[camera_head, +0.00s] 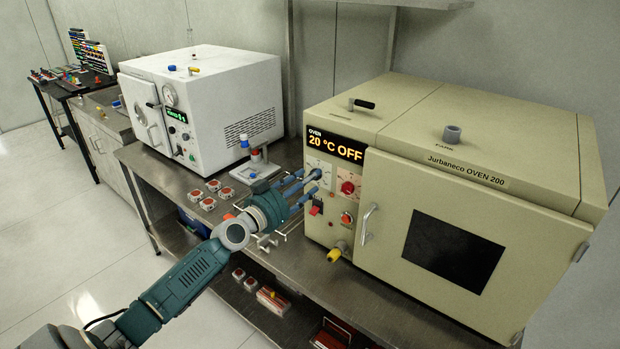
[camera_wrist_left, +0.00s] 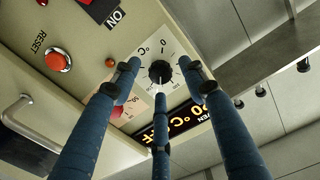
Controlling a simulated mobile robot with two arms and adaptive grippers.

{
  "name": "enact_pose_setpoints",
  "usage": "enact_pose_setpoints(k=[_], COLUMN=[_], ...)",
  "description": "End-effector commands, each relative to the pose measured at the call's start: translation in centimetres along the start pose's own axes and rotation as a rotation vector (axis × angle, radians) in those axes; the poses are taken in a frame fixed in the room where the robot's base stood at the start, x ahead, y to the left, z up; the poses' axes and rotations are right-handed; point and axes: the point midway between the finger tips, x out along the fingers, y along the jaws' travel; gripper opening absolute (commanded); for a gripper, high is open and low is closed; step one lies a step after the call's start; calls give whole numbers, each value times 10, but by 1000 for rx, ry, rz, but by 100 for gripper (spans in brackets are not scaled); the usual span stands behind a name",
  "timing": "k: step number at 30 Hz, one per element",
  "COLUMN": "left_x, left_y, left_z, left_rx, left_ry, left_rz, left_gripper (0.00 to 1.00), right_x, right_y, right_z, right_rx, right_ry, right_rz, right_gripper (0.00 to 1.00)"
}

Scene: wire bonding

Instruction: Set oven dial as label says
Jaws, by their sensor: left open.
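The beige oven (camera_head: 480,215) stands on the steel bench at the right. Its display (camera_head: 335,146) reads "20 °C OFF". My left gripper (camera_head: 310,182) is open in front of the oven's control panel, and its fingers hide part of the panel in the head view. In the left wrist view, the black dial (camera_wrist_left: 160,72) on its white scale plate lies between the three spread fingers of my left gripper (camera_wrist_left: 158,88); I cannot tell whether any finger touches it. A second, red dial (camera_head: 347,187) is to the right. I cannot make out a label giving a setting. My right gripper is not in view.
Below the dials are a red switch (camera_head: 316,208), a red reset button (camera_head: 347,218) and a yellow knob (camera_head: 335,254). The oven's door handle (camera_head: 367,223) stands out to the right. A white vacuum oven (camera_head: 225,95) and several small red-and-white boxes sit to the left.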

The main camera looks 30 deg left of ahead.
Motion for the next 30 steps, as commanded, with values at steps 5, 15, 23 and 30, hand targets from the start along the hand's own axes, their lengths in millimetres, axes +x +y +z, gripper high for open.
enact_pose_setpoints(k=[5,15,23,30], left_x=[13,14,14,14], left_y=[1,1,1,1], left_z=[0,0,1,3], left_rx=[-2,0,0,-44], left_ry=[1,0,-1,-2], left_rz=[0,1,1,1], left_gripper=[43,35,0,0], right_x=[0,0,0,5], right_y=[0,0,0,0], right_z=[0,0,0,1], right_rx=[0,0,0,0], right_ry=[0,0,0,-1], right_rz=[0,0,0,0], right_gripper=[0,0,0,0])
